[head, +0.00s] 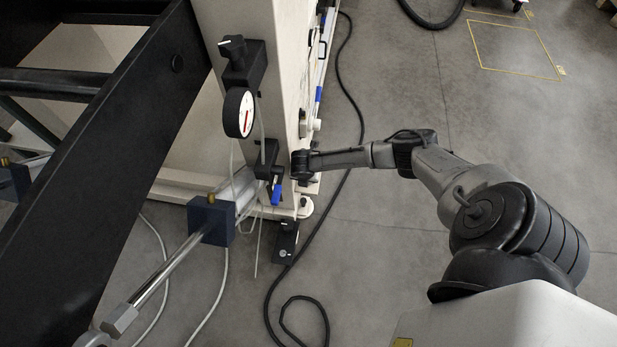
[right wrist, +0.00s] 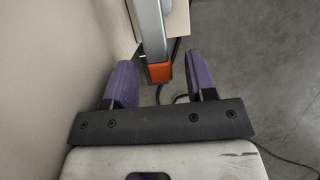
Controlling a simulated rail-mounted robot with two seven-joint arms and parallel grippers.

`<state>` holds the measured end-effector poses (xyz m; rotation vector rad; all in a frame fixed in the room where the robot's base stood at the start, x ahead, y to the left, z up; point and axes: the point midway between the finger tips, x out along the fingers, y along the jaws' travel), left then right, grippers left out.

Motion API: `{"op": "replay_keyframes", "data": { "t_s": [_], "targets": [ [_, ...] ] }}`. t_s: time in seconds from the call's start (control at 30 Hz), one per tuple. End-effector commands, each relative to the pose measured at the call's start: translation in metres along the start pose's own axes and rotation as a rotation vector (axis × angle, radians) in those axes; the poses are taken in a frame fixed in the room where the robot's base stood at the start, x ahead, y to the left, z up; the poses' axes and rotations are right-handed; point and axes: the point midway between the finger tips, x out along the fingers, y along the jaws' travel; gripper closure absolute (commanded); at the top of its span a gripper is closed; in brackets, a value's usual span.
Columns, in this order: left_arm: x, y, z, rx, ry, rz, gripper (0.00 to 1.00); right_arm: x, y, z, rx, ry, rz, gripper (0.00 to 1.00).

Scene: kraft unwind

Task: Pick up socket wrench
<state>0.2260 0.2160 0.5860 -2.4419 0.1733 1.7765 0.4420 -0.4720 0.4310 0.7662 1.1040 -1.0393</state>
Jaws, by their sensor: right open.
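My right gripper (right wrist: 160,85) is open in the right wrist view, its two purple fingers apart. A grey bar with an orange end (right wrist: 159,72) shows between the fingers, with gaps on both sides. I cannot tell whether this bar is the socket wrench, and I see no other thing that is clearly a socket wrench. In the head view my right arm reaches in from the right to the cream machine frame (head: 240,25); its gripper cannot be made out clearly there. My left gripper is not in view.
The cream frame's wall stands close left of my right gripper. A dial gauge (head: 239,112) and a blue-handled part (head: 277,190) are on the frame. A dark blue block (head: 210,221) sits on a steel rod. A black cable (head: 345,170) crosses the floor; open floor lies right.

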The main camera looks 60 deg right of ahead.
Motion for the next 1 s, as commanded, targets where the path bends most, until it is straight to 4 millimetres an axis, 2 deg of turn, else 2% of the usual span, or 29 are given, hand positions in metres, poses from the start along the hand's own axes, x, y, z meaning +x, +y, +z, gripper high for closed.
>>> {"op": "replay_keyframes", "data": {
  "t_s": [0.27, 0.4, 0.53, 0.93, 1.0],
  "targets": [
    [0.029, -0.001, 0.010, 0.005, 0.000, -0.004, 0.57, 0.020, 0.000, 0.049, 0.005, -0.004, 0.001, 0.49],
    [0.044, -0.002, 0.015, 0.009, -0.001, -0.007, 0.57, 0.036, 0.000, 0.047, 0.002, 0.000, 0.001, 0.49],
    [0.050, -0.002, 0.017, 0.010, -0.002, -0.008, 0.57, 0.043, 0.000, 0.048, 0.001, 0.000, 0.001, 0.49],
    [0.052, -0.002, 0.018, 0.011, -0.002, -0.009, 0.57, 0.045, 0.000, 0.049, 0.001, -0.001, 0.000, 0.49],
    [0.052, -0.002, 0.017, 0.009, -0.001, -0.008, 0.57, 0.045, 0.000, 0.049, 0.001, 0.000, 0.000, 0.55]
  ]
}}
